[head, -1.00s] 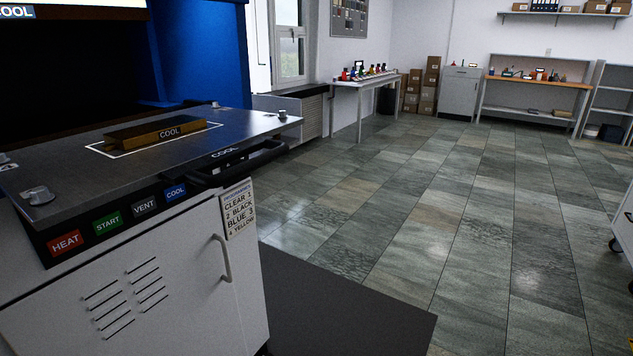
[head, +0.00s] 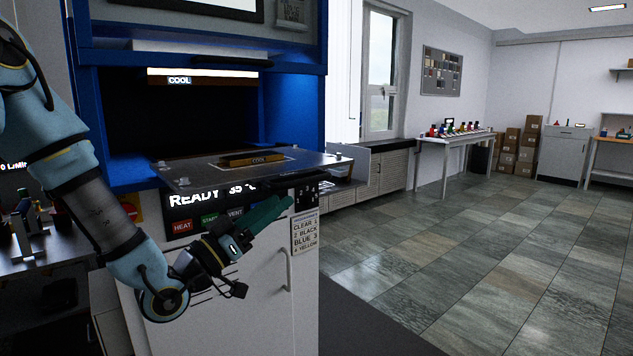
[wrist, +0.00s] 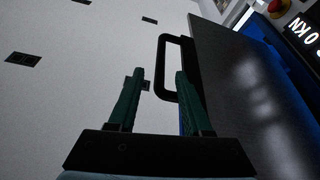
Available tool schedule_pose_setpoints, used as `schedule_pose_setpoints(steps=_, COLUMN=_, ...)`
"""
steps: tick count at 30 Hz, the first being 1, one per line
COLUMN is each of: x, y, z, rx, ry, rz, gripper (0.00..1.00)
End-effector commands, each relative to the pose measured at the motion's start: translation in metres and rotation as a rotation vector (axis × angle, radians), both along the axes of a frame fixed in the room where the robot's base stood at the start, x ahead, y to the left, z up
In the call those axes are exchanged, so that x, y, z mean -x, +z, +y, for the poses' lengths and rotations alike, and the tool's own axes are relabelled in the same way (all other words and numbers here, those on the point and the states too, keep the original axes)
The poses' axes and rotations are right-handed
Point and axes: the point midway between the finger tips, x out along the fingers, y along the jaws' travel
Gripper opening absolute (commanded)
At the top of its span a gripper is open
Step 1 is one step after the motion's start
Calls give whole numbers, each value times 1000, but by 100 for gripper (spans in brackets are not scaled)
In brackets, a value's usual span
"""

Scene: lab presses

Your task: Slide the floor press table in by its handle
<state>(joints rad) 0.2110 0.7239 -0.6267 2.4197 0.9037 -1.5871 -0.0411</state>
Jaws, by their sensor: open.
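My gripper (head: 279,206), with green fingers, is in front of the table's front edge. It is open and empty. In the wrist view the handle's outer bar appears between the two fingertips. I cannot tell how near it is in depth.
A white cabinet (head: 260,285) with a vertical door handle (head: 289,270) stands under the table. A label card (head: 305,232) hangs at its right. A dark bench (head: 40,265) with small items is at left. The tiled floor (head: 480,250) at right is clear.

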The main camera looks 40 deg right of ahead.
Motion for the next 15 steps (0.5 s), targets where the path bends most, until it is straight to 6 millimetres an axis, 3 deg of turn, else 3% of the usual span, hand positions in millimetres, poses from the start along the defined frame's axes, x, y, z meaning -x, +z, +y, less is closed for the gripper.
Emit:
schedule_pose_setpoints(steps=9, x=0, y=26, z=-55, rx=0, ry=-1, rz=0, gripper=50)
schedule_pose_setpoints(steps=15, x=-1, y=32, z=-75, rx=-1, ry=1, rz=-1, gripper=50)
